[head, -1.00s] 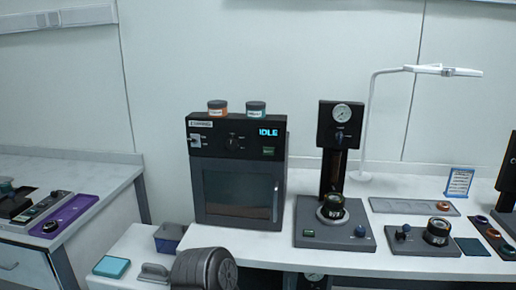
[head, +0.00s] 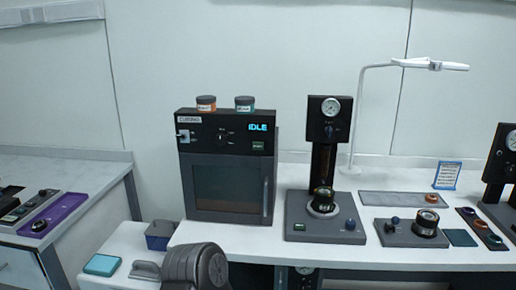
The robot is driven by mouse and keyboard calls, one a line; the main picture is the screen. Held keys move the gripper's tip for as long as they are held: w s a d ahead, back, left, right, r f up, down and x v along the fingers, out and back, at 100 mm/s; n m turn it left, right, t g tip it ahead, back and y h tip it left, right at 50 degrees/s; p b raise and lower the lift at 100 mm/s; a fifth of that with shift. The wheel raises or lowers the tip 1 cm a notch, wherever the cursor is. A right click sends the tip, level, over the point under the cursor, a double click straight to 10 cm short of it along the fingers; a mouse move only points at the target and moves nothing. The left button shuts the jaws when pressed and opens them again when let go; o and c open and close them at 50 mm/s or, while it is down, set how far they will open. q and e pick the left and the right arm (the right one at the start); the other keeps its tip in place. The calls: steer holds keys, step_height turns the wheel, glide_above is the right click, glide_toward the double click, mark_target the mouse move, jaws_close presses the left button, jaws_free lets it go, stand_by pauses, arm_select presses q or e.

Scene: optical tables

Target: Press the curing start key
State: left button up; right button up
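The black curing oven (head: 227,165) stands on the white bench left of centre. Its label reads something like "CURING" and its display (head: 258,127) reads "IDLE" in blue. A small green key (head: 258,146) sits below the display, at the right of the control panel; its lettering is too small to read. A dark knob (head: 222,136) is at the panel's middle. The oven door with its dark window and vertical handle (head: 265,197) looks closed. A dark rounded part at the bottom, in front of the bench, seems to be my own arm.
Two lidded jars, orange (head: 206,103) and teal (head: 245,103), stand on the oven. A press with a gauge (head: 325,175) stands to its right. A lamp (head: 430,64) rises behind. A lower surface at left holds a teal pad (head: 102,265) and a small bin (head: 159,235).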

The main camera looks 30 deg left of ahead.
arm_select(q)
jaws_close()
stand_by(1.1)
